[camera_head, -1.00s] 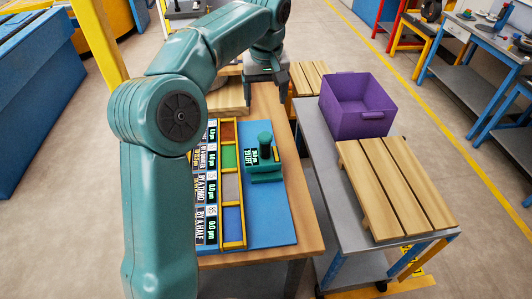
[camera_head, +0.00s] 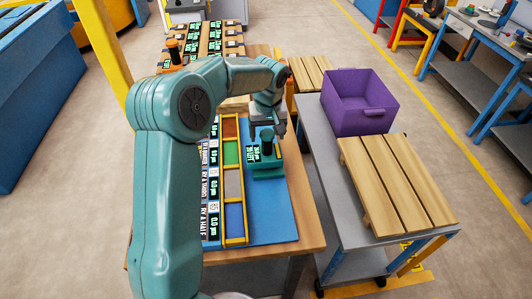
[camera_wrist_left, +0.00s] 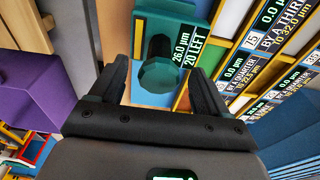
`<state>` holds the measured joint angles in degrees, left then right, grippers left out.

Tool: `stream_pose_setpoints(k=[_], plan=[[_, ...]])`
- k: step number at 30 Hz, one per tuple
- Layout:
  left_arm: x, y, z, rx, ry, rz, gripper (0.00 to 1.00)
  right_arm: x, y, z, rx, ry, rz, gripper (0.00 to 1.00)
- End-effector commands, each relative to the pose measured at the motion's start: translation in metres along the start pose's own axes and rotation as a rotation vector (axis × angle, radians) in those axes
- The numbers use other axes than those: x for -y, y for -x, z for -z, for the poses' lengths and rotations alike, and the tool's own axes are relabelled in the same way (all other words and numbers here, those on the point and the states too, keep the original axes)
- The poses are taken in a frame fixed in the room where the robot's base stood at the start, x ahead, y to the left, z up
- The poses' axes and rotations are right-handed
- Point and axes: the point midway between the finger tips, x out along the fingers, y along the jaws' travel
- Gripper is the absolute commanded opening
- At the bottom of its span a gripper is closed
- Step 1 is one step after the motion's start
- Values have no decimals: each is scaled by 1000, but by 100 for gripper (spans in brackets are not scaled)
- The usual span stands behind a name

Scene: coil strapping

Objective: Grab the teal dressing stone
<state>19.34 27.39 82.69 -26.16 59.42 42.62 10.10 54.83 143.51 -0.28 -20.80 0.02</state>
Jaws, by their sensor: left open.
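The teal dressing stone (camera_head: 267,160) stands on the blue mat (camera_head: 275,222) on the wooden table, to the right of a yellow-framed rack. It has a teal base, an upright knob and a dark label reading "26.0 µm 20 LEFT". In the left wrist view the stone (camera_wrist_left: 160,75) shows between and ahead of the open fingers of my left gripper (camera_wrist_left: 160,80). Contact cannot be told. My right gripper is not in view.
The rack (camera_head: 233,205) has coloured compartments, with labelled cards beside it. A purple bin (camera_head: 358,110) and a slatted wooden pallet (camera_head: 395,185) stand on the grey cart to the right. More labelled cards and an orange-based knob (camera_head: 173,50) are at the back left.

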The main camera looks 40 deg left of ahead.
Motion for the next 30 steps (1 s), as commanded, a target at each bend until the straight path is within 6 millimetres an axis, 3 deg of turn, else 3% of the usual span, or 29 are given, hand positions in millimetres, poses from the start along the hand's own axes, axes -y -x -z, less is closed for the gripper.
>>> stream_pose_setpoints(k=[9, 11, 16, 17, 30], plan=[[0, -10, 1, -1, 1, 0, 76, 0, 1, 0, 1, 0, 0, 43], [0, -10, 1, -1, 1, 0, 60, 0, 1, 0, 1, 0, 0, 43], [0, -10, 1, -1, 1, 0, 5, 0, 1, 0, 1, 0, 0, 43], [0, -10, 1, -1, 1, 0, 0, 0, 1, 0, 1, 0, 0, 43], [0, -5, 2, -4, 1, -1, 0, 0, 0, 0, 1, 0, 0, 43]])
